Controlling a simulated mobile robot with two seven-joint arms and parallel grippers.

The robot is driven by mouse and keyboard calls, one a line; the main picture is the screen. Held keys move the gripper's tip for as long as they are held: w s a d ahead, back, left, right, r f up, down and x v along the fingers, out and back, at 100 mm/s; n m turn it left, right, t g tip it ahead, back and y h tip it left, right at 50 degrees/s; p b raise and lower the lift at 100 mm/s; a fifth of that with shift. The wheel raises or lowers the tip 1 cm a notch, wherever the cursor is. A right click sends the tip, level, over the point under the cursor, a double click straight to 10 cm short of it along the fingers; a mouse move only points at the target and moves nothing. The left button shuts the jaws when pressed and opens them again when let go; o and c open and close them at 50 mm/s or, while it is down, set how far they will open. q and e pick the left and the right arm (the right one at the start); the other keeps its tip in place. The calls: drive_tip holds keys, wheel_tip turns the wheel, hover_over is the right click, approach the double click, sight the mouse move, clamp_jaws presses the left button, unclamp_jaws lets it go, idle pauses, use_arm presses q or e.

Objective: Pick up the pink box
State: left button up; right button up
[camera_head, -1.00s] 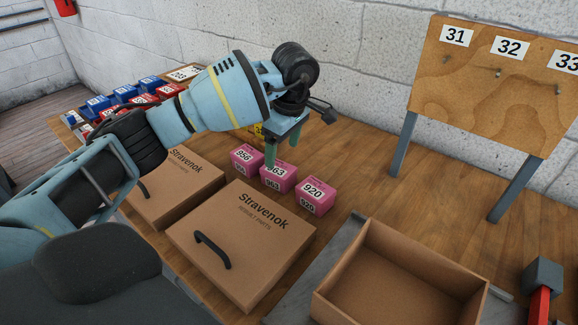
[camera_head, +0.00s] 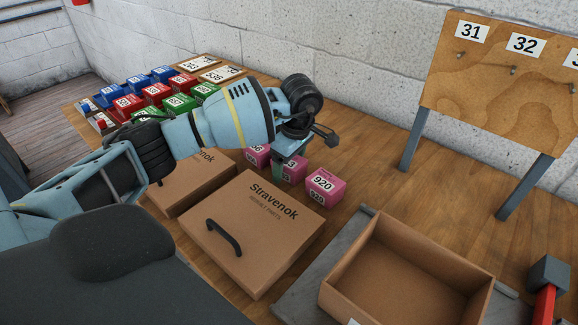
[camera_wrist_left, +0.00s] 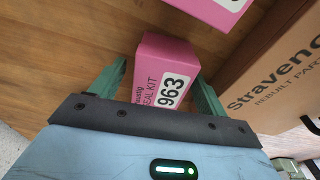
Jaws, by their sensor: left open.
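Three pink boxes stand in a row on the wooden table in the head view. The one marked 920 (camera_head: 325,187) is at the right, the middle one (camera_head: 292,168) is partly behind my left gripper, and another (camera_head: 257,156) is at the left, partly hidden by my arm. In the left wrist view, the pink box marked 963 (camera_wrist_left: 165,75) sits between the two green fingers of my left gripper (camera_wrist_left: 160,88). The gripper (camera_head: 280,172) is open around it, with a gap visible at the left finger. My right gripper is not in view.
Two closed cardboard Stravenok boxes (camera_head: 245,225) lie in front of the pink boxes. An open, empty cardboard box (camera_head: 405,270) stands at the front right on a grey mat (camera_head: 310,285). Blue, red and green boxes (camera_head: 158,94) stand at the back left. A pegboard (camera_head: 500,85) stands at the right.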

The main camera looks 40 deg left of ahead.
use_arm(q)
drive_tip(key=c, duration=1)
drive_tip(key=shift+c, duration=0.2)
wheel_tip(320, 180, up, 10)
drive_tip(key=shift+f, duration=0.1)
